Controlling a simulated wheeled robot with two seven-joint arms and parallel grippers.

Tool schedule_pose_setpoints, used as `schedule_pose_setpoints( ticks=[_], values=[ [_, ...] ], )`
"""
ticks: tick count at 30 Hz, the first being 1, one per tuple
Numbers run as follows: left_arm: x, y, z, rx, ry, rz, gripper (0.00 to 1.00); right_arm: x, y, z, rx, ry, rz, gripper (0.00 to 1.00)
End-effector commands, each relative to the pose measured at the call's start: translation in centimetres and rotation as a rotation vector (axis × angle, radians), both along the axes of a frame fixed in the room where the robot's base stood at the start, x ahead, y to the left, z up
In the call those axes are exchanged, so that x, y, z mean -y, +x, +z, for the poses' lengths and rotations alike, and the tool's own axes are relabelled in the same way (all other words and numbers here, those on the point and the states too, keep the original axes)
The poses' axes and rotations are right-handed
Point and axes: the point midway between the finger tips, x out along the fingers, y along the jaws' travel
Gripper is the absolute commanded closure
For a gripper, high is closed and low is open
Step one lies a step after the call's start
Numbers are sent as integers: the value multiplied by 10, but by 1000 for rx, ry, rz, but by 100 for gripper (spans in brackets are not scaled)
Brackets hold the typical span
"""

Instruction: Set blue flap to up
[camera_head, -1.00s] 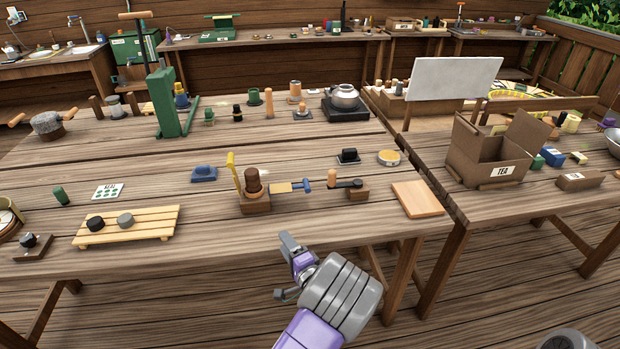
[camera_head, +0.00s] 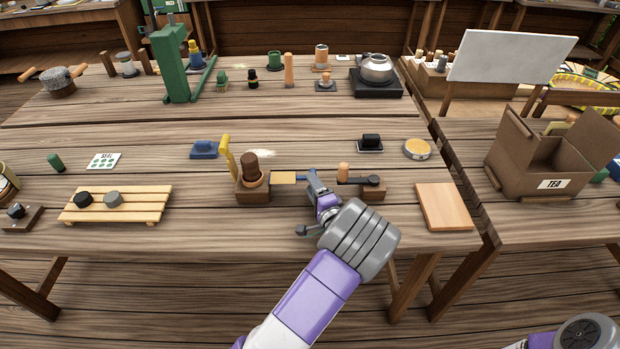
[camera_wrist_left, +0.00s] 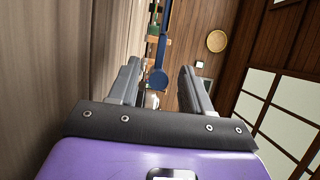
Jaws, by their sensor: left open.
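The blue flap (camera_head: 286,174) lies low to the right of a small wooden box (camera_head: 253,190), and its tan plate shows in the head view. Its handle end is hidden behind my left gripper (camera_head: 309,208). In the left wrist view, a blue bar with a round end (camera_wrist_left: 158,78) shows between the two open fingers of the left gripper (camera_wrist_left: 160,66). I cannot tell whether the fingers touch it. The left gripper is open at the table's front side, just right of the box. My right gripper is out of view.
A yellow flap (camera_head: 227,157) stands upright at the box, next to a brown cylinder (camera_head: 250,164). A dark lever with a wooden knob (camera_head: 343,172) sits close right of the gripper. A wooden board (camera_head: 444,206) lies further right. A slatted rack (camera_head: 117,203) stands left.

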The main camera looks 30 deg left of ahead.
Motion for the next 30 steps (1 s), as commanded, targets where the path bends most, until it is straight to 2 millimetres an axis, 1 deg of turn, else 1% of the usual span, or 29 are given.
schedule_pose_setpoints(
  ticks=[1, 6, 11, 17, 18, 26, 27, 30],
  values=[
    [-8, 4, -2, 2, 1, 4, 51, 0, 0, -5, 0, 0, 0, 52],
    [-24, 17, -1, 1, 0, 2, 51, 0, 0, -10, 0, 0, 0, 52],
    [-30, 22, 0, 0, 1, 0, 51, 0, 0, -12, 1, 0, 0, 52],
    [-31, 22, 0, -1, 2, 0, 51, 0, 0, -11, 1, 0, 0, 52],
    [-31, 22, 0, -1, 2, 0, 53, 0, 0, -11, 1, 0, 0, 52],
    [-30, 22, 0, 0, 1, 0, 93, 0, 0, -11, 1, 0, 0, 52],
    [-30, 22, 0, 0, 1, 0, 99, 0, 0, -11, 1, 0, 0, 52],
    [-30, 22, 0, -1, 2, 0, 100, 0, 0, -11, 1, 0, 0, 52]
  ],
)
